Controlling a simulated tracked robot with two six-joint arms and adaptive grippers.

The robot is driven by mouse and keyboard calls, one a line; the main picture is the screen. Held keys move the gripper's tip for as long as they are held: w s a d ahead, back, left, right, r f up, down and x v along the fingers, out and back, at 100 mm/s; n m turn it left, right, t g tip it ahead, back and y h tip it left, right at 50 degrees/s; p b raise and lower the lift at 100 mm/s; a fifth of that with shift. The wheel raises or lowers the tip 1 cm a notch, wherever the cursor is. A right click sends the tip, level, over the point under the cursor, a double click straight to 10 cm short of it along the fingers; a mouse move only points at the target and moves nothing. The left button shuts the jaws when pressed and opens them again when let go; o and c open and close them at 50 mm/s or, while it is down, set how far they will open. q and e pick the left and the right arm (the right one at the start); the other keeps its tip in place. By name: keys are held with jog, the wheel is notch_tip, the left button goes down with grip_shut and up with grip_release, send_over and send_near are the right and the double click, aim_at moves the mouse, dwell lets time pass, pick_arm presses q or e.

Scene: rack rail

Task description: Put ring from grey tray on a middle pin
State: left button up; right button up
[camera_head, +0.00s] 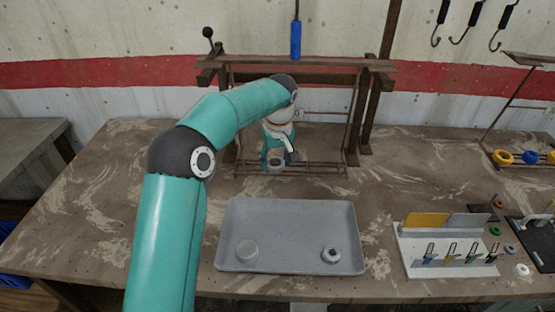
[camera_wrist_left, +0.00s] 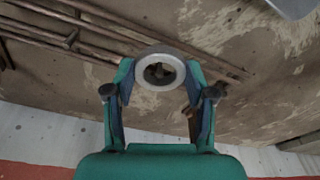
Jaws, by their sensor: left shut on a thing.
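My left gripper (camera_head: 277,158) reaches over the lower rods of the brown metal rack (camera_head: 290,63). It is shut on a pale grey ring, which shows between the fingertips in the left wrist view (camera_wrist_left: 146,80). Brown surface and something dark show through the ring's hole. Lower rods of the rack (camera_wrist_left: 95,22) pass behind the ring in that view. I cannot tell whether the ring touches them, and no middle pin can be made out. The grey tray (camera_head: 290,225) lies in front of the rack. My right gripper is not in view.
In the tray are a pale round piece (camera_head: 247,250) at left and a grey round piece with a dark top (camera_head: 331,255) at right. A white holder (camera_head: 450,255) stands right of the tray. The left tabletop is clear.

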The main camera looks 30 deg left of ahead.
pick_arm(q)
jog(key=o, duration=1.2)
jog(key=shift+o, duration=0.2)
notch_tip(320, 180, up, 12)
jog(key=s+d, duration=0.1)
jog(key=shift+d, duration=0.2)
